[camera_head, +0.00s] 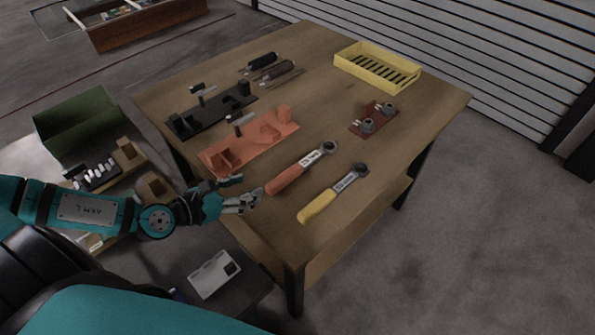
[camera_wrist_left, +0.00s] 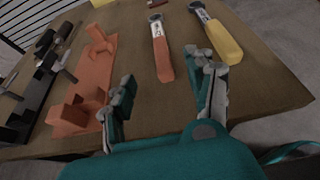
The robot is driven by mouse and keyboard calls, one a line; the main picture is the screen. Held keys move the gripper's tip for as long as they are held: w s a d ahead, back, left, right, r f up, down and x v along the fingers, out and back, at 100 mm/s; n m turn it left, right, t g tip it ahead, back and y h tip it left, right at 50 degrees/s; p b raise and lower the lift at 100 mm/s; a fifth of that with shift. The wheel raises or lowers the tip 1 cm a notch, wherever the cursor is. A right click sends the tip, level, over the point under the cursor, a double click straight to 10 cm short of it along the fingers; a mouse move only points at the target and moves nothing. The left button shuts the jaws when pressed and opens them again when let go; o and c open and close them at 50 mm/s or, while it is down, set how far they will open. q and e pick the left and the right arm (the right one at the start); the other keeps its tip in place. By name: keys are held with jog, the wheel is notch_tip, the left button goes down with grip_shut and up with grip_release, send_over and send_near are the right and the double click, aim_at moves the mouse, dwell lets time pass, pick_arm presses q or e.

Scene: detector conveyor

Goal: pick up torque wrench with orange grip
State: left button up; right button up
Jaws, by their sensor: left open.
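The torque wrench with the orange grip (camera_head: 289,177) lies flat on the wooden table near its front edge. Its ring head points away, toward the back right. In the left wrist view the same orange wrench (camera_wrist_left: 162,58) lies beyond and between my fingertips. My left gripper (camera_head: 241,193) is open and empty, just left of the end of the orange grip. It also shows in the left wrist view (camera_wrist_left: 165,92). A second wrench with a yellow grip (camera_head: 321,205) lies to the right, roughly parallel; it also shows in the left wrist view (camera_wrist_left: 222,40). My right gripper is not in view.
An orange fixture plate (camera_head: 255,144) and a black fixture plate (camera_head: 200,115) lie left of the wrenches. A yellow slotted tray (camera_head: 348,66) and a red plate with round parts (camera_head: 358,127) are farther back. The table (camera_head: 400,140) is clear right of the wrenches.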

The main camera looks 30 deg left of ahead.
pick_arm(q)
jog(key=p, duration=0.2)
send_near(287, 173)
jog(key=w, duration=0.1)
jog(key=w+d, duration=0.1)
jog(key=w, duration=0.1)
jog(key=shift+d+f, duration=0.1)
jog(key=shift+f, duration=0.1)
jog(key=x, duration=0.3)
jog(key=p+x, duration=0.1)
jog(key=x, duration=0.2)
jog(key=shift+f, duration=0.45)
jog(key=shift+c, duration=1.1)
jog(key=c, duration=0.9)
grip_shut()
jog(key=shift+r, duration=0.1)
